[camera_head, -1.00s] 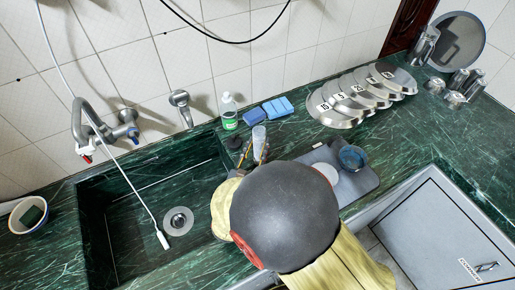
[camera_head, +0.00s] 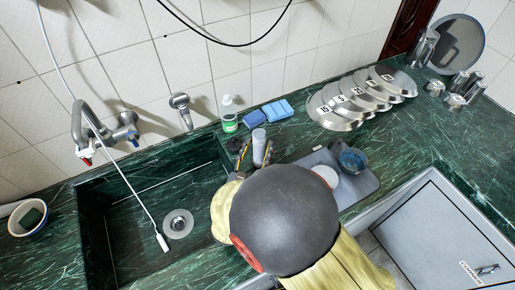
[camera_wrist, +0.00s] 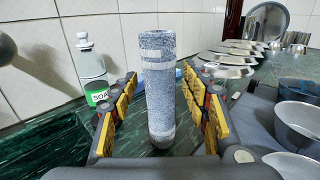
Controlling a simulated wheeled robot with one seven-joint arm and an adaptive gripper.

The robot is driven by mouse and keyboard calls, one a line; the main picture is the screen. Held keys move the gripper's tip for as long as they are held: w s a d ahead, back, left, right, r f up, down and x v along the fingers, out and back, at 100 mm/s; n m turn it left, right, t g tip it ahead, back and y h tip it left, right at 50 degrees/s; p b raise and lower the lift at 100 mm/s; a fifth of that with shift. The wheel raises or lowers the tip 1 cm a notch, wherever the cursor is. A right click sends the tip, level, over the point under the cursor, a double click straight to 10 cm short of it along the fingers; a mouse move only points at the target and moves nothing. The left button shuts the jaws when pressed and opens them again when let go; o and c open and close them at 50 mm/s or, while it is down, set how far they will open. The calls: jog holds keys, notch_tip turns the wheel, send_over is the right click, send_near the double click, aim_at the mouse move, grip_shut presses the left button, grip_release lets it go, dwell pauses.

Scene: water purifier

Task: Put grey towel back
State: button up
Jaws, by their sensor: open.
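The grey towel (camera_wrist: 160,95) is a speckled blue-grey upright roll in the wrist view, with paler bands near its top and base. In the head view the towel (camera_head: 259,142) appears to stand on the green counter between the sink and the grey mat. My gripper (camera_wrist: 159,78) is open, with one yellow-padded finger on each side of the towel. In the wrist view a gap shows between the towel and each finger. In the head view my gripper (camera_head: 254,155) is partly hidden behind my arm.
A soap bottle (camera_head: 229,114) and blue sponges (camera_head: 278,112) stand behind the towel. Several metal lids (camera_head: 345,100) are at the back right. A grey mat (camera_head: 364,184) with a blue-grey bowl (camera_head: 352,160) lies right of my gripper. The sink (camera_head: 140,225) is left.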

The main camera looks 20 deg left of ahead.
jog(key=s+d+p, duration=0.1)
jog(key=s+p, duration=0.1)
jog(key=s, duration=1)
jog(key=shift+d+p, duration=0.15)
jog(key=shift+p, duration=0.25)
jog(key=shift+r, duration=0.15)
